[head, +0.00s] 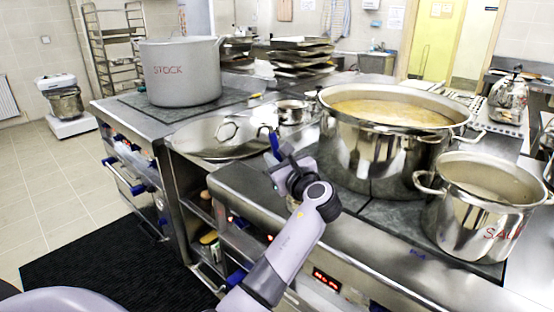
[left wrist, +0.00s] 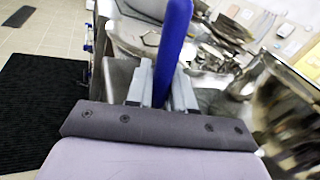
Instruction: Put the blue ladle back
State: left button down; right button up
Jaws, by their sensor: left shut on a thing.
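My left gripper (head: 276,160) is over the front of the counter, between the large soup pot and the flat steel lid. It is shut on the blue ladle (head: 274,144), whose blue handle stands up above the fingers. In the left wrist view the blue handle (left wrist: 174,40) rises, slightly tilted, from between the two grey fingers (left wrist: 162,88). The ladle's bowl cannot be made out in either view. My right gripper is not in view.
A large pot of yellowish soup (head: 350,150) stands right of the gripper, with a smaller pot (head: 470,215) nearer. A steel lid (head: 200,140) lies to the left, below the STOCK pot (head: 180,85). A small pan (head: 293,112) sits behind. A black mat (head: 120,260) covers the floor.

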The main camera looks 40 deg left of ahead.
pick_arm(q)
jog(key=c, duration=1)
grip_release()
jog(key=shift+r, duration=0.1)
jog(key=shift+s+d+p, duration=0.2)
jog(key=shift+d+p, duration=0.1)
jog(key=shift+d, duration=0.05)
jog(key=p+v, duration=0.4)
jog(key=v, duration=0.7)
jog(key=shift+s+d, duration=0.1)
